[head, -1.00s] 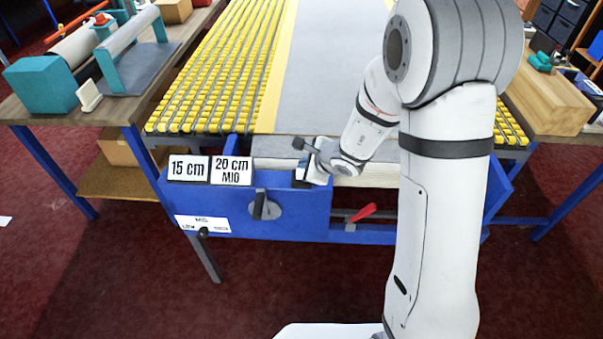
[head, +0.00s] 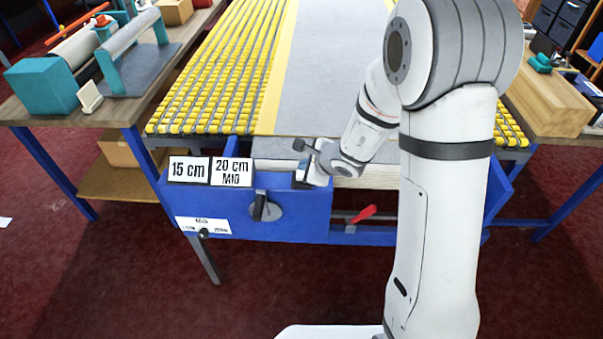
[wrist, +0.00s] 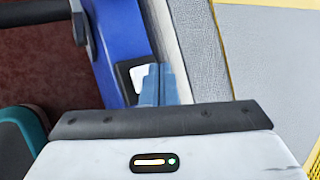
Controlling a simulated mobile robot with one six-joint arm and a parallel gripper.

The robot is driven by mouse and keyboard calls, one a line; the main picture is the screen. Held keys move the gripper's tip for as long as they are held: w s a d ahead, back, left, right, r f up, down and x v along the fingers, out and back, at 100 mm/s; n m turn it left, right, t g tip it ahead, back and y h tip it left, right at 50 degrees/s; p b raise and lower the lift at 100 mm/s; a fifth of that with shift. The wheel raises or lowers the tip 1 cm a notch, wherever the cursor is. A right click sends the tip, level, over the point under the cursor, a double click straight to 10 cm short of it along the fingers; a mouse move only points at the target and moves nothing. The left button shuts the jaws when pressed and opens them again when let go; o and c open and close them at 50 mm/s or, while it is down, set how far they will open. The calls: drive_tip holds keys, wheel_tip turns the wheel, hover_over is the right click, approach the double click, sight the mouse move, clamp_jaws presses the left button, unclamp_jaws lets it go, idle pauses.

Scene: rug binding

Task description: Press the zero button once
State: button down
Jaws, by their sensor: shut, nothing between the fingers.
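My gripper (head: 312,174) is shut and empty at the top right of the blue front panel (head: 290,215), pointing down. In the wrist view its pale blue fingertips (wrist: 158,76) are close together, right beside a white square in a dark frame (wrist: 138,78) on the blue panel. This square may be the zero button, but no marking on it can be read. In the head view the gripper mostly covers that spot. I cannot tell whether the fingertips touch anything.
White signs reading "15 cm" (head: 188,169) and "20 cm MID" (head: 232,172) stand left of my gripper. Below are a black-handled dial (head: 264,207) and a small label plate (head: 203,225). A red lever (head: 364,213) is to the right. Yellow rollers (head: 215,80) and grey rug (head: 335,75) lie behind.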

drive_tip(key=shift+f+b, duration=0.25)
drive_tip(key=shift+b, duration=0.1)
idle(0.6)
drive_tip(key=shift+f+b, duration=0.2)
drive_tip(key=shift+b, duration=0.25)
drive_tip(key=shift+f+b, duration=0.65)
drive_tip(key=shift+b, duration=0.2)
idle(0.8)
drive_tip(key=shift+r+p, duration=0.65)
drive_tip(key=shift+r, duration=0.4)
drive_tip(key=shift+r+p, duration=1.8)
drive_tip(key=shift+r, duration=0.8)
